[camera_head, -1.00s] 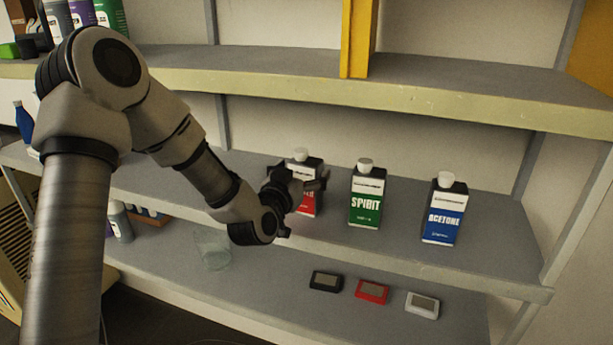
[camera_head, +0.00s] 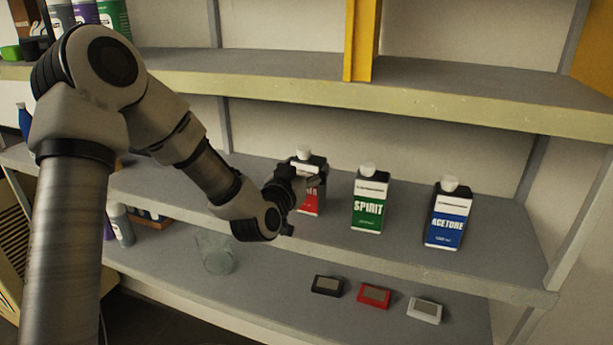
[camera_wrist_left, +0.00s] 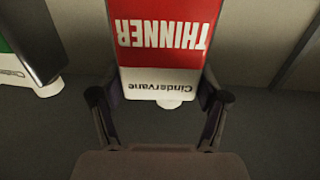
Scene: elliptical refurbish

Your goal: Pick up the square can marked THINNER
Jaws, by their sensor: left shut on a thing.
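The square can marked THINNER (camera_head: 313,196), red and white with a white cap, stands upright on the middle shelf, leftmost in a row of three cans. My left gripper (camera_head: 312,184) is shut on it from the front and hides part of its label. In the left wrist view the can (camera_wrist_left: 165,35) appears upside down, its white band marked Cindervane between the two fingers of my left gripper (camera_wrist_left: 160,97). I cannot tell whether the can's base touches the shelf. My right gripper is not in view.
A green SPIRIT can (camera_head: 369,205) and a blue ACETONE can (camera_head: 446,218) stand to the right on the middle shelf (camera_head: 400,245). The upper shelf (camera_head: 420,95) runs above. Below lie a black (camera_head: 327,285), a red (camera_head: 374,295) and a white device (camera_head: 425,309), and a glass jar (camera_head: 215,253).

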